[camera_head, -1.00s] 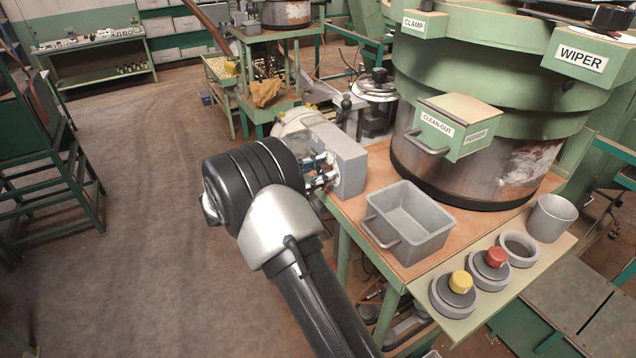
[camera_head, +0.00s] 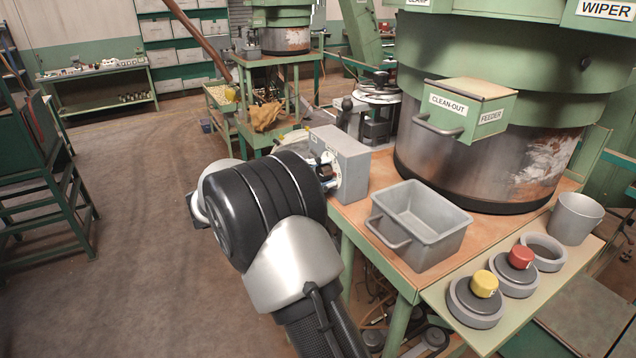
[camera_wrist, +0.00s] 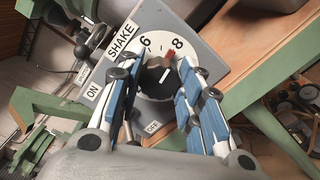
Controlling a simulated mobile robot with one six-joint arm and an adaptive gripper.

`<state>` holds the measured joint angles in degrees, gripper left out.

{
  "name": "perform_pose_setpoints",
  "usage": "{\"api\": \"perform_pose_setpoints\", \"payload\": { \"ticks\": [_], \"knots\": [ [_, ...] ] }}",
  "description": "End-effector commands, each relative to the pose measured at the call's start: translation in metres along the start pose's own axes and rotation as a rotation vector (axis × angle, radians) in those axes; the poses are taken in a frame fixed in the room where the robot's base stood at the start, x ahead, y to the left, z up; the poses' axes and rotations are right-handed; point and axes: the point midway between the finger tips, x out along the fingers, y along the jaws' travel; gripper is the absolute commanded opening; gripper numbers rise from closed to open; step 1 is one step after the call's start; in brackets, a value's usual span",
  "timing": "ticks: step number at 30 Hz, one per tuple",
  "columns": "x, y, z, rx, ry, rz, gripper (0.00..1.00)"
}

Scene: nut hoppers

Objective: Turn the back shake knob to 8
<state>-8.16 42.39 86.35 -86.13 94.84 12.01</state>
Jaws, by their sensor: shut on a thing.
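The grey control box (camera_head: 347,160) stands at the left edge of the wooden-topped table. In the wrist view its panel reads SHAKE (camera_wrist: 121,41), with a white dial (camera_wrist: 152,48) where a 6 and an 8 show at the top. The black shake knob (camera_wrist: 158,84) sits in the dial's middle, with a pale mark on its face. A reddish-brown piece (camera_wrist: 168,58) shows at its upper edge, between the 6 and the 8. My gripper (camera_wrist: 163,74) has its blue-padded fingers on both sides of the knob, shut on it. In the head view my wrist mostly hides the gripper.
A grey open bin (camera_head: 420,222) stands right of the box, before the large green hopper (camera_head: 490,150). Open floor (camera_head: 120,240) lies at left.

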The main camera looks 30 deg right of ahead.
Motion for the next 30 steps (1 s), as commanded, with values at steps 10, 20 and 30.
{"api": "perform_pose_setpoints", "payload": {
  "ticks": [10,20,30],
  "knots": [
    [-0.0001,-0.0001,0.0,0.052,0.0,0.0,0.1],
    [-0.0001,0.0001,0.0001,0.052,0.0,-0.001,0.35],
    [-0.0001,-0.0001,0.0,0.051,0.0,-0.001,0.54]
  ]
}}
